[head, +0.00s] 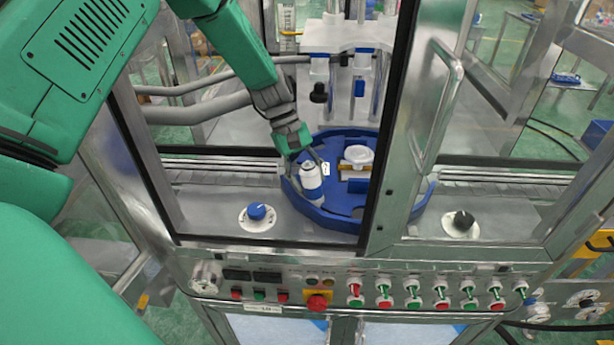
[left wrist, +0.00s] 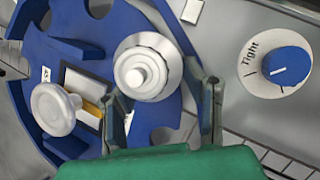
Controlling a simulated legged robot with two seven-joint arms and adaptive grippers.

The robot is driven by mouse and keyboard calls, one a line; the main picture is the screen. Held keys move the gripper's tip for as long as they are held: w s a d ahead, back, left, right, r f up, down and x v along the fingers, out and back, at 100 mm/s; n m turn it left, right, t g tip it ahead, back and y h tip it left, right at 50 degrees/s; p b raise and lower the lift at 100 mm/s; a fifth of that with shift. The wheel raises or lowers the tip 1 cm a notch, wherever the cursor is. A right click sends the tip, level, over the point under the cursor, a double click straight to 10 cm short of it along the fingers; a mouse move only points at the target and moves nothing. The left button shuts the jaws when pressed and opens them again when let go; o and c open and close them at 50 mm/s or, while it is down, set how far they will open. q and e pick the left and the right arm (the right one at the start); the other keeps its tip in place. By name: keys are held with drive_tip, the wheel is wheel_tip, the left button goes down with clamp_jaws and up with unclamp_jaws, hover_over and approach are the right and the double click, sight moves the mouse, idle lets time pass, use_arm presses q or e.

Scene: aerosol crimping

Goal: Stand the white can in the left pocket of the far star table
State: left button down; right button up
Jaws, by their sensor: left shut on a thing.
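The white can (head: 311,180), with a blue band, is upright at the left part of the blue star table (head: 337,213). My left gripper (head: 304,163) is shut around the can from behind and above. In the left wrist view the can's white top (left wrist: 148,68) shows between my left fingers (left wrist: 160,105), over the blue star table (left wrist: 75,22). Whether the can's base touches the table floor cannot be told. My right gripper is not in view.
A white round-topped piece (head: 358,156) stands in the table's middle beside a yellow part. Machine columns rise behind. A metal door frame (head: 400,130) stands close on the right. A blue knob (head: 257,212) is at the front left, above the button panel.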

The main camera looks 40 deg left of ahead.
use_arm(q)
drive_tip(key=shift+f, duration=0.35)
drive_tip(key=shift+s+f, duration=0.2)
drive_tip(key=shift+f, duration=0.1)
idle(0.3)
drive_tip(key=c, duration=0.9)
unclamp_jaws()
drive_tip(key=shift+w+f, duration=0.15)
drive_tip(key=shift+w, duration=0.05)
drive_tip(key=shift+d, duration=0.15)
drive_tip(key=shift+s+r, duration=0.15)
drive_tip(key=shift+r, duration=0.1)
drive_tip(key=shift+a, duration=0.3)
drive_tip(key=shift+d, duration=0.15)
